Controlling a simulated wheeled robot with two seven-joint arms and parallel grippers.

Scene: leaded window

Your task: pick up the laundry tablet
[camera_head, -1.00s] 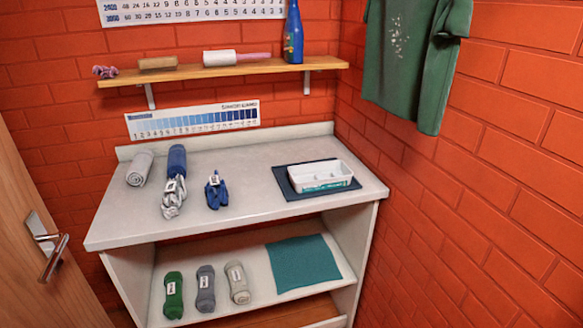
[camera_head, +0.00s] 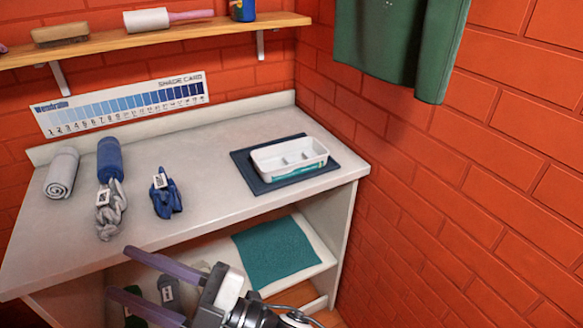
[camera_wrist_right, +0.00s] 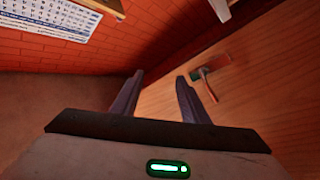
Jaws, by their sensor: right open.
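I cannot make out a laundry tablet in either view. A white compartmented tray (camera_head: 289,158) with a teal label sits on a dark mat (camera_head: 250,181) on the countertop's right side in the head view; any small white thing inside does not stand out. My right gripper (camera_head: 119,270) is open and empty, in front of the counter's front edge at the lower left, covering part of the lower shelf. In the right wrist view its two fingers (camera_wrist_right: 159,75) are apart with nothing between them. My left gripper is not in view.
A grey roll (camera_head: 62,173), a blue roll (camera_head: 110,158), a grey twisted bundle (camera_head: 109,208) and a blue bundle (camera_head: 166,196) lie on the counter's left. A teal cloth (camera_head: 275,250) lies on the lower shelf.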

